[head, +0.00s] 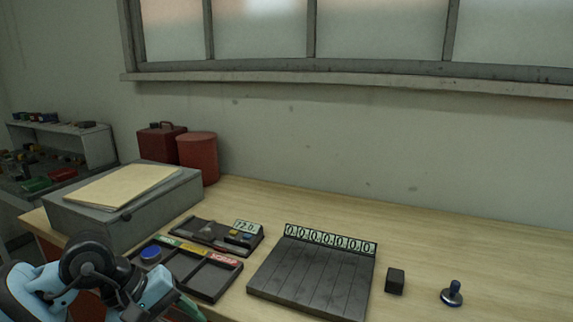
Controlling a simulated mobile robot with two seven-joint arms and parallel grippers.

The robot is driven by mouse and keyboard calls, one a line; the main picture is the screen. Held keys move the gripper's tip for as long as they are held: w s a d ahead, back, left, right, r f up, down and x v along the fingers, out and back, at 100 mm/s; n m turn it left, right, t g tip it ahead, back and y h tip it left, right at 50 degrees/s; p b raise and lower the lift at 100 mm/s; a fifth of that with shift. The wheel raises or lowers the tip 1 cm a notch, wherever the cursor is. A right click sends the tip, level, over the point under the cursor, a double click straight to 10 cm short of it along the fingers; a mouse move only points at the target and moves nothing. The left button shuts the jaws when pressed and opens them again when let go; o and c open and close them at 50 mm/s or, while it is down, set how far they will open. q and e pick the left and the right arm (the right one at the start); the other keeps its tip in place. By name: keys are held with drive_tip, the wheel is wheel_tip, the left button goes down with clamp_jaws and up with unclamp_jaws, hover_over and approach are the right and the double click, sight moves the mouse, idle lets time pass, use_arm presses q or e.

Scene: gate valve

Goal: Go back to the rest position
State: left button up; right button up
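My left arm (85,275), pale blue and black, shows at the lower left of the head view, in front of the desk. It is bent and runs out at the bottom edge. No fingertips of my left gripper can be made out. My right arm and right gripper are not in view. Nothing in the picture shows as held.
On the wooden desk (480,235) are a grey box (150,215) with a folder, red canisters (198,158), a compartment tray (205,275), a small display unit (215,237), a dark slatted board (315,275) with number dials, a black block (395,281) and a blue-topped stamp (452,294).

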use_arm(q)
drive_tip(key=s+d+n+h+p, duration=0.1)
drive_tip(key=s+d+n+h, duration=0.7)
drive_tip(key=d+n+h, duration=0.6)
drive_tip(key=s+a+f+n+t+y, duration=0.1)
drive_tip(key=a+f+n+t+y, duration=0.3)
drive_tip(key=n, duration=0.8)
drive_tip(key=a+f+n+t+y+p, duration=0.1)
drive_tip(key=a+f+n+t+y, duration=0.4)
drive_tip(key=n, duration=0.7)
drive_tip(key=s+a+f+n+t+y, duration=0.1)
drive_tip(key=f+n+t+y, duration=0.35)
drive_tip(key=n, duration=0.75)
drive_tip(key=s+a+f+n+g+y, duration=0.2)
drive_tip(key=s+f+n+g, duration=0.1)
drive_tip(key=s+f+n, duration=0.4)
drive_tip(key=s+a+f+n+g+y, duration=0.2)
drive_tip(key=s+a+f+n+g, duration=0.1)
drive_tip(key=s+f+n, duration=0.4)
drive_tip(key=s+f, duration=0.3)
drive_tip(key=s, duration=0.2)
drive_tip(key=shift+a+f+p, duration=0.2)
drive_tip(key=shift+a+p, duration=0.05)
drive_tip(key=shift+p, duration=0.15)
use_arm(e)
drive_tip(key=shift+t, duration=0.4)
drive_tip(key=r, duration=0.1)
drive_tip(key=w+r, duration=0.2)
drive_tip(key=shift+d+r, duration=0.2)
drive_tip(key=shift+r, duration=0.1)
